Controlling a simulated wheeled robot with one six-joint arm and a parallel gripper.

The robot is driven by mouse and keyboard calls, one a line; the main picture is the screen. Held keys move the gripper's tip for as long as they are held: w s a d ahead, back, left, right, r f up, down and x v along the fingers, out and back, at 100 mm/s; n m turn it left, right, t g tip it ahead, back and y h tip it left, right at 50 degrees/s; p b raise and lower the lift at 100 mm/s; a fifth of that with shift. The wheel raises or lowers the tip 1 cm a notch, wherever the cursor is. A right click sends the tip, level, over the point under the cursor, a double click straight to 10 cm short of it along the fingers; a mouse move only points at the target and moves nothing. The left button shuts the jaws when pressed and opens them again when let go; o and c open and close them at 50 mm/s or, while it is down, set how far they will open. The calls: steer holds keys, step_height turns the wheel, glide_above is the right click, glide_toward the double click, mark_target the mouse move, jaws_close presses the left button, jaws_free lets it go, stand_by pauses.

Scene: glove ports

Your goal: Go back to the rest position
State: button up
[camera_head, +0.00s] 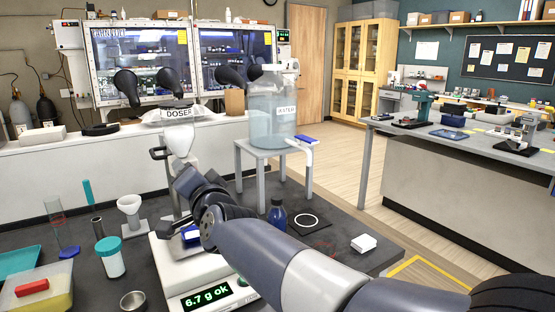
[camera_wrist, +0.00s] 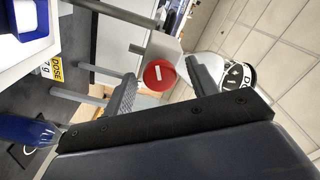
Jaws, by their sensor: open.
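My gripper (camera_wrist: 160,71) is open in the wrist view, its two grey fingers well apart with nothing held between them. A red disc with a white bar (camera_wrist: 158,74) shows in the gap, beyond the fingers. In the head view my arm reaches in from the lower right, bends above the balance, and its wrist covers part of it. The white balance (camera_head: 215,285) reads 6.7 g ok. A blue dish (camera_head: 191,236) sits on it, partly behind my arm, and shows at the wrist view's top left (camera_wrist: 28,18). The white doser (camera_head: 178,113) stands behind my wrist.
A blue bottle (camera_head: 277,214) stands right of my arm on the dark bench. A white funnel (camera_head: 130,207), a teal-capped jar (camera_head: 112,262) and a metal cup (camera_head: 133,301) stand left of the balance. A small table (camera_head: 262,152) carries a large clear vessel (camera_head: 274,108) behind.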

steer(key=n+p, duration=0.3)
steer(key=s+n+p, duration=0.1)
steer(key=n+p, duration=0.3)
steer(key=d+n+p, duration=0.1)
steer(key=n+p, duration=0.2)
steer(key=shift+s+f+n, duration=0.1)
steer(key=shift+s+n, duration=0.05)
steer(key=shift+n, duration=0.25)
stand_by(0.4)
